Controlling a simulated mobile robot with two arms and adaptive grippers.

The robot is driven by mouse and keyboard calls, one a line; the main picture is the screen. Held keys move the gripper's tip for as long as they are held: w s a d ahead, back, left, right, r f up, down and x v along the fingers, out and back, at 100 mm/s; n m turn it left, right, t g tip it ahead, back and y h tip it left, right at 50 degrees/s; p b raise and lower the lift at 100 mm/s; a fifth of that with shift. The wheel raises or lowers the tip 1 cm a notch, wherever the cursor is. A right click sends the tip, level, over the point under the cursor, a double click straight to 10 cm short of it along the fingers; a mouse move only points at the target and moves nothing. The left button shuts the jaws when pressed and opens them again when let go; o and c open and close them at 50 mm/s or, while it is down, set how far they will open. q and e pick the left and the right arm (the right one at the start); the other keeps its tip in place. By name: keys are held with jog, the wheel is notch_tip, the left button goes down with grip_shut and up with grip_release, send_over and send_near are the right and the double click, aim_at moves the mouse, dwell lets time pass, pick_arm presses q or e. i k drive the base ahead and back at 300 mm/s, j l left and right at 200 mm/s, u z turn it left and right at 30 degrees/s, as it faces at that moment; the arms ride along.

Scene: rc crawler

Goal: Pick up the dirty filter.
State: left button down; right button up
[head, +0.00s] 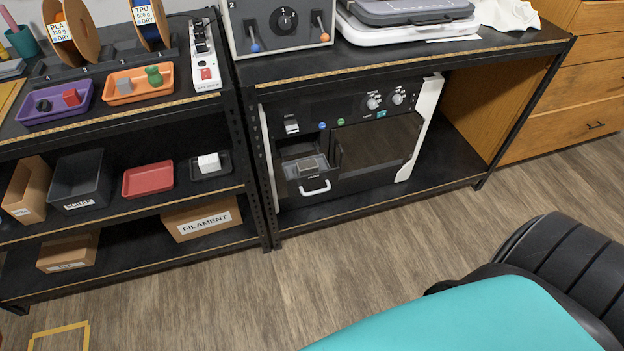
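A black and white machine (381,150) stands on the lower shelf of the middle bench. At its left side a small drawer with a white handle (315,188) is pulled open. A small grey rectangular piece (307,165) with a lighter frame sits in the drawer. It looks like the filter, but it is too small to tell whether it is dirty. Neither of my grippers is in view, and nothing is touching the drawer or the piece.
The left shelves hold a purple tray (54,114), an orange tray (121,97), a red tray (148,191) and a FILAMENT box (201,220). Wooden drawers (570,100) stand at right. The floor before the machine is clear. A large teal and black shape covers the lower right.

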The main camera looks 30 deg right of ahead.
aim_at(306, 166)
jog(key=l+u, duration=0.15)
jog(key=u, duration=0.6)
jog(key=l+u, duration=0.25)
jog(key=l, duration=0.15)
jog(key=k+l+u, duration=0.1)
jog(key=l+u, duration=0.15)
jog(key=l, duration=0.15)
jog(key=k+l+u, duration=0.25)
jog(key=l+u, duration=0.25)
jog(key=l, duration=0.25)
